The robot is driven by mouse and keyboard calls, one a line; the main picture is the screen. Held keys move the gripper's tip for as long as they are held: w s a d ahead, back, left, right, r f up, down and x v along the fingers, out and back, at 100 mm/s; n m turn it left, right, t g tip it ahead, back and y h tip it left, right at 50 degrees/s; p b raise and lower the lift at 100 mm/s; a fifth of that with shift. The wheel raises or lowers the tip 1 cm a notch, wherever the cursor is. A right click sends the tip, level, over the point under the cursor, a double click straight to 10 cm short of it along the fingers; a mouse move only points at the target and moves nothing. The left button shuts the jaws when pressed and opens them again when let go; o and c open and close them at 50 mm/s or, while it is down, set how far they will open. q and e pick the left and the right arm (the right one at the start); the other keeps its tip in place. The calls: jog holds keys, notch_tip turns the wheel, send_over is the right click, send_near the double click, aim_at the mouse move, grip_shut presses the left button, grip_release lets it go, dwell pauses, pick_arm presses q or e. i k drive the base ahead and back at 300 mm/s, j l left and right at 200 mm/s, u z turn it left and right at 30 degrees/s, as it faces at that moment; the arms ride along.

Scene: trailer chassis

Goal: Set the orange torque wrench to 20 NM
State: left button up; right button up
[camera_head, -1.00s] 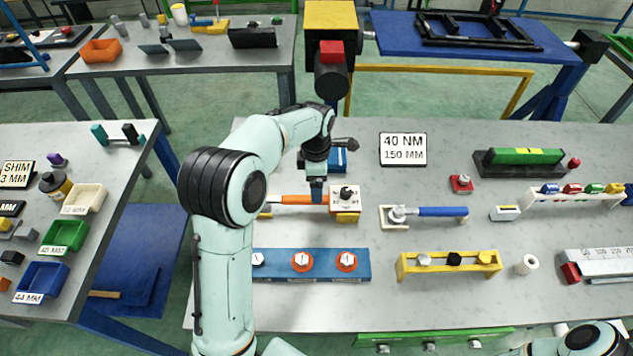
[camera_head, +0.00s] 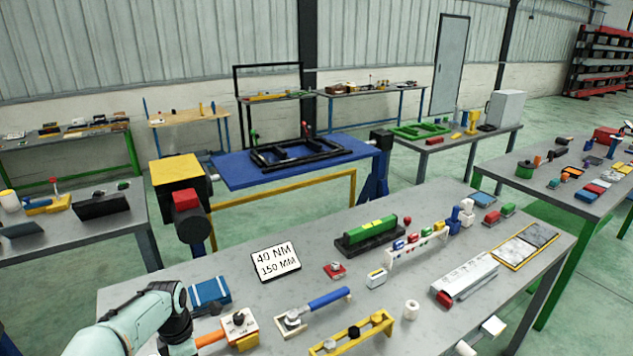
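The orange torque wrench (camera_head: 209,339) lies on the grey workbench at the lower left. Its orange handle runs left from a white-faced block with a dark knob (camera_head: 239,325); any setting on it is too small to read. My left arm reaches in from the lower left, and my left gripper (camera_head: 180,349) is beside the handle's left end, near the bottom edge. Its fingers are not clear, so I cannot tell whether they touch or grip the handle. A blue-handled wrench (camera_head: 328,299) lies to the right. My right gripper is out of view.
A sign (camera_head: 276,262) reading 40 NM, 150 MM lies behind the wrenches. A blue block (camera_head: 209,293) is behind the orange wrench. A yellow rack (camera_head: 353,335) stands in front of the blue-handled wrench. Bare bench top lies around the sign.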

aim_at(239, 318)
jog(key=k, duration=1.1)
